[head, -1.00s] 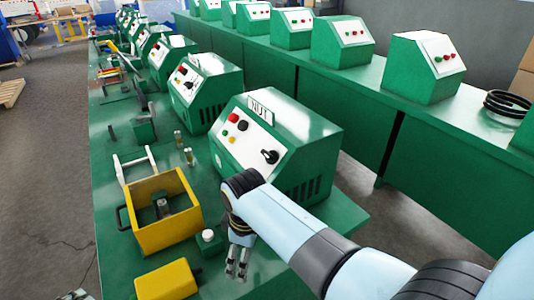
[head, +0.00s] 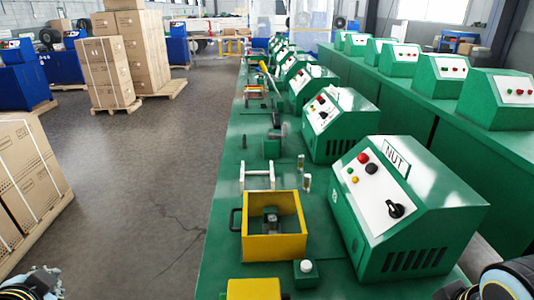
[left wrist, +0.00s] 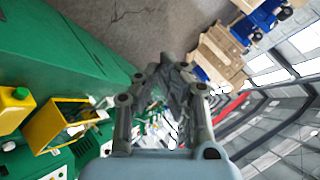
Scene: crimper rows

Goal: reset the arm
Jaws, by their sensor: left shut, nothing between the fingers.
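My left gripper (left wrist: 170,68) is in the middle of the left wrist view, its fingers together and nothing between them. In the head view my left gripper (head: 42,284) shows only partly at the bottom left corner, over the floor and clear of the bench. My right arm shows at the bottom right corner of the head view, beside the nearest green control box. A dark part there may be my right gripper, but its fingers cannot be made out.
The green bench (head: 225,200) runs away ahead with a yellow open box (head: 272,247), a yellow block (head: 253,289), a white button (head: 306,267) and the green NUT control box (head: 440,195). Cartons (head: 25,175) stand on the left. The grey floor (head: 150,160) between is clear.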

